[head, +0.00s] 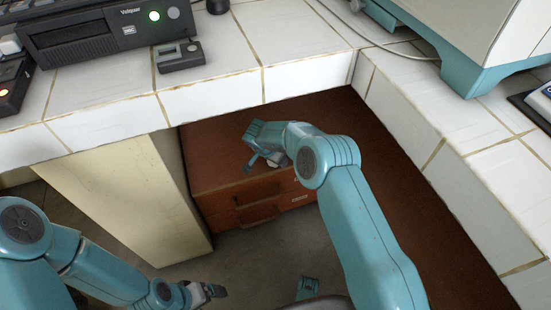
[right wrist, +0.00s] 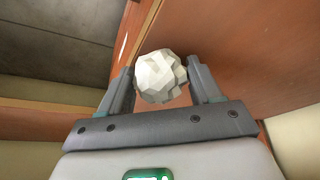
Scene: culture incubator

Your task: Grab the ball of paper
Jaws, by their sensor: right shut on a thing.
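A crumpled white paper ball (right wrist: 158,76) sits between the two fingers of my right gripper (right wrist: 163,85) in the right wrist view. The fingers are shut on it, one at each side. In the head view my right gripper (head: 262,158) is under the tiled counter, in front of the brown drawer cabinet, and only a small pale bit of the ball shows by it. My left gripper (head: 212,292) is low at the bottom left of the head view, away from the ball. Its fingers are too small there to tell whether they are open.
The brown drawer cabinet (head: 225,200) stands below the white tiled counter (head: 310,75). A cream panel (head: 125,200) stands left of it. A black device (head: 90,35) and a small grey box (head: 180,56) lie on the counter. Grey floor (head: 255,245) is open below.

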